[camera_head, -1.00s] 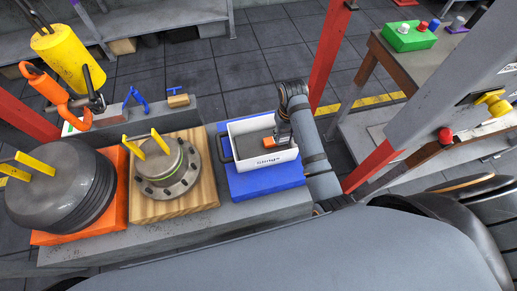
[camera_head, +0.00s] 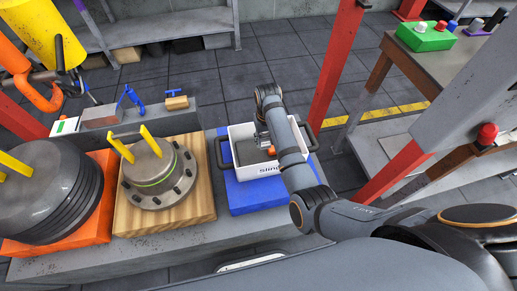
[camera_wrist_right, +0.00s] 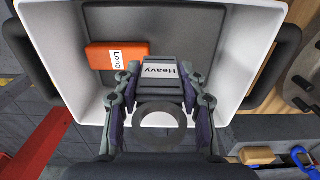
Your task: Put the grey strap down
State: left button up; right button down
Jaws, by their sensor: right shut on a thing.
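My right gripper (camera_head: 262,141) reaches down over the white bin (camera_head: 262,170), which has dark side handles and a "Sling..." label. In the right wrist view my right gripper (camera_wrist_right: 160,88) is shut on the grey strap (camera_wrist_right: 160,72), a dark grey bundle with a white "Heavy" label. The strap is inside the bin's outline; I cannot tell whether it touches the bottom. An orange strap (camera_wrist_right: 115,55) labelled "Long" lies in the bin beside it; a bit of orange (camera_head: 271,152) shows in the head view. The grey strap is mostly hidden in the head view. My left gripper is out of view.
The bin stands on a blue pad (camera_head: 250,196). Left of it are a flanged part (camera_head: 155,170) on a wooden pallet (camera_head: 135,215) and a grey stacked part (camera_head: 45,190) on an orange pad. A red post (camera_head: 335,70) stands behind right.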

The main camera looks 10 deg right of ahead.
jog(key=f, duration=0.1)
jog(key=w+a+f, duration=0.1)
jog(key=a+f, duration=0.1)
jog(key=shift+w+f+b, duration=0.2)
jog(key=shift+w+b, duration=0.1)
jog(key=shift+w, duration=0.1)
jog(key=shift+a+f, duration=0.2)
jog(key=shift+f, duration=0.05)
jog(key=shift+w+f+b, duration=0.1)
jog(key=shift+f+b, duration=0.35)
jog(key=shift+f, duration=1.1)
jog(key=shift+f, duration=0.15)
jog(key=c, duration=0.8)
grip_release()
jog(key=shift+o, duration=0.2)
notch_tip(320, 180, up, 12)
jog(key=p, duration=0.2)
